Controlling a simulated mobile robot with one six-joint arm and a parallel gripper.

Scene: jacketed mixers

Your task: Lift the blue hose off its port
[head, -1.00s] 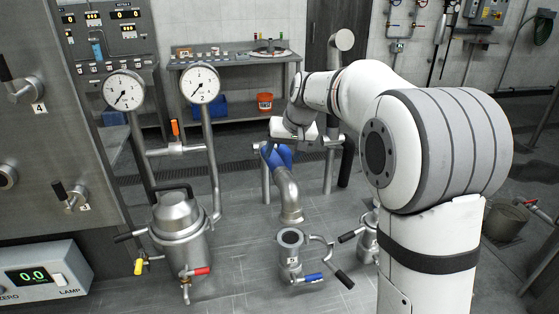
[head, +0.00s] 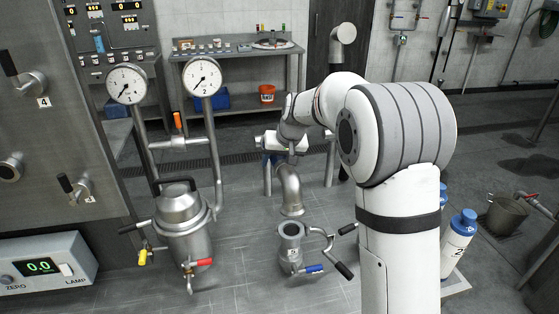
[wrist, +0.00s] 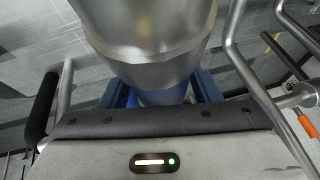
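My gripper (head: 270,157) is at the upper end of a bent metal pipe (head: 289,188), in the middle of the head view. In the wrist view the wide metal pipe (wrist: 150,35) fills the top centre, close to the camera. Behind it a strip of bright blue, likely the blue hose (wrist: 158,97), shows between my two dark blue fingers. The fingers stand on either side of it. The pipe hides the fingertips and most of the blue part, so I cannot tell if they press on it. In the head view my wrist covers most of the blue.
An open metal vessel (head: 291,245) with blue-tipped and black handles stands in front of the pipe. A lidded vessel (head: 182,220) with two gauges stands left. Blue-capped white bottles (head: 459,240) are right of my arm. A bench (head: 235,55) is at the back.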

